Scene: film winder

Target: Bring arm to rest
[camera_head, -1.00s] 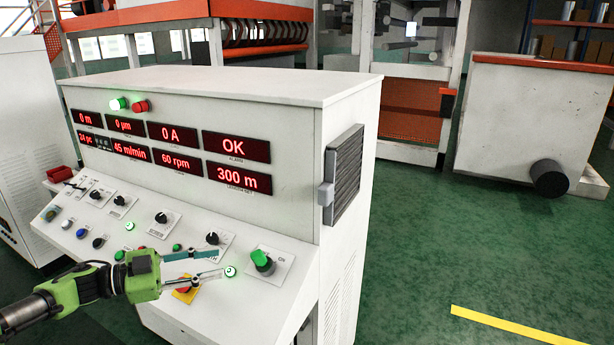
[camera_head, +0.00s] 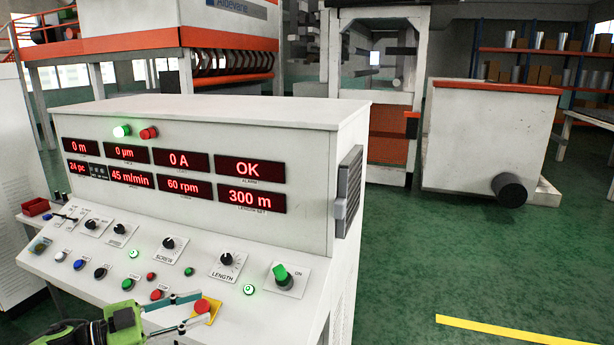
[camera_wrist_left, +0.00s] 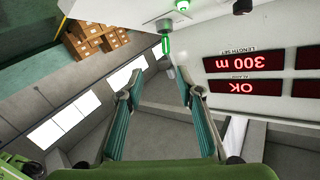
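My left gripper (camera_head: 198,308) is low in the head view, in front of the white control console (camera_head: 215,112). Its two teal fingers are apart, with nothing between them. In the picture its tips are beside the red emergency stop button (camera_head: 203,307); I cannot tell whether they touch it. The left wrist view also shows the open fingers (camera_wrist_left: 158,76), with the console's displays upside down at the right. The green switch (camera_head: 282,274) is to the right of the gripper, apart from it. My right gripper is not in view.
The sloped panel carries several knobs, such as the length knob (camera_head: 227,260), and lit buttons. The alarm display (camera_head: 249,169) reads OK. A white cabinet with an orange top (camera_head: 490,140) stands behind at right. The green floor (camera_head: 450,260) right of the console is clear.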

